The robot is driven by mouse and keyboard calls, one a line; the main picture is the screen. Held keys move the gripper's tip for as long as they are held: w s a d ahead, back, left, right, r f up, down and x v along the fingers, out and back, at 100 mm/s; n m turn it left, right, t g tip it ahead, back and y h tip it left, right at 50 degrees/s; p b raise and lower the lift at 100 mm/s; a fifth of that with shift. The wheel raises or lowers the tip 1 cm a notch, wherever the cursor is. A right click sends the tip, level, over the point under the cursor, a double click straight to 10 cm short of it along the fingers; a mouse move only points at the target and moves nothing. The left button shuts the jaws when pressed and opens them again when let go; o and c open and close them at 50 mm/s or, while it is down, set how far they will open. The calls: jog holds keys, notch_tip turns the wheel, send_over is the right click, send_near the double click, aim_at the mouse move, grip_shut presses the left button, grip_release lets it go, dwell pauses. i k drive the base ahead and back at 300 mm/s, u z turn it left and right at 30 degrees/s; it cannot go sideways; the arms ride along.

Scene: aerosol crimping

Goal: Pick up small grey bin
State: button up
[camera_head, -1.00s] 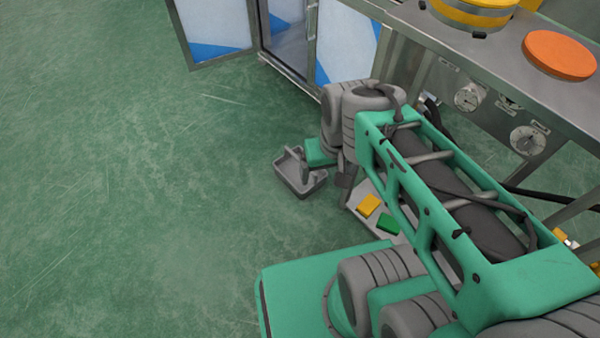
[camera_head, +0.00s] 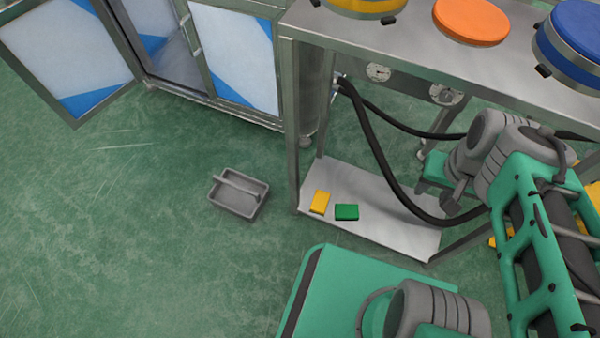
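The small grey bin (camera_head: 250,208) sits upright on the green floor in the head view, left of the steel table's lower shelf. It is a shallow open tray with a bar-like handle across it and looks empty. My gripper (camera_head: 452,200) is at the right, at the end of my green and grey arm, in front of the table's underside. It is well apart from the bin. Its fingers are small and partly hidden by the wrist, so I cannot tell whether they are open or shut.
A steel table (camera_head: 415,50) carries yellow, orange and blue round lids. Its lower shelf (camera_head: 385,228) holds a yellow block (camera_head: 320,201) and a green block (camera_head: 346,212). Black hoses hang there. A cabinet (camera_head: 235,65) with an open door stands behind the bin. Floor to the left is clear.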

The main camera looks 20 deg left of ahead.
aim_at(239, 194)
jog(key=z, duration=1)
jog(key=k, duration=1.8)
jog(key=u, duration=2.6)
jog(key=i, duration=0.65)
